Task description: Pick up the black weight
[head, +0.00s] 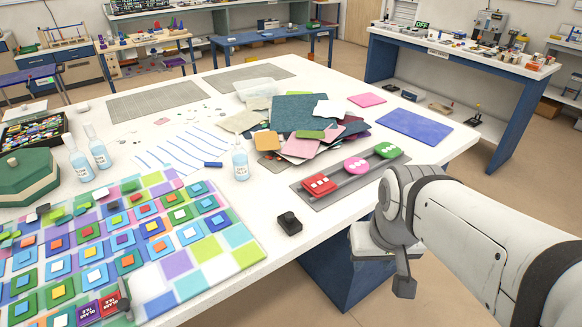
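The black weight (289,222) is a small dark block with a raised knob on top. It sits upright on the white table near its front edge, right of the coloured glass panel. My arm reaches in from the right side, and my gripper (403,278) hangs at its end, to the right of the weight and past the table's front edge. The gripper is apart from the weight. Its fingers do not show clearly, so I cannot tell whether they are open or shut.
Left of the weight lies a large panel of coloured glass tiles (236,236). Behind it is a grey strip (393,164) with red, pink and green pieces. A clear bottle (240,165) stands farther back. The white tabletop (262,192) around the weight is bare.

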